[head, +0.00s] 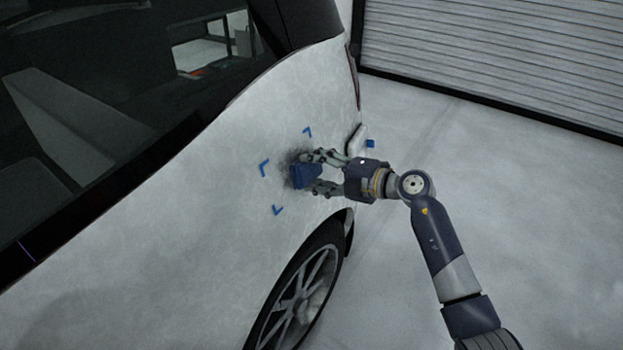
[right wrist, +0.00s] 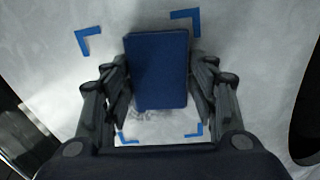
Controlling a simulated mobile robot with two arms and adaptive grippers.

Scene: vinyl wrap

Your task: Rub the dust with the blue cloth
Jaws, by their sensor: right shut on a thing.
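The blue cloth (head: 305,176) is a block-like pad held at the white car's side panel. My right gripper (head: 317,173) is shut on it, one finger on each side. The cloth also shows in the right wrist view (right wrist: 158,70) between the fingers of the right gripper (right wrist: 160,85). A dark grey dust patch (head: 290,166) shows around the cloth on the panel; part of it is hidden behind cloth and fingers. Blue corner marks (head: 264,168) frame the patch. Whether the cloth touches the panel is hard to tell. My left gripper is not in view.
The white car (head: 170,220) fills the left side, with a wheel (head: 300,300) below the dust patch and dark windows above. A grey roller door (head: 500,55) stands at the back right. The pale floor (head: 560,230) on the right is clear.

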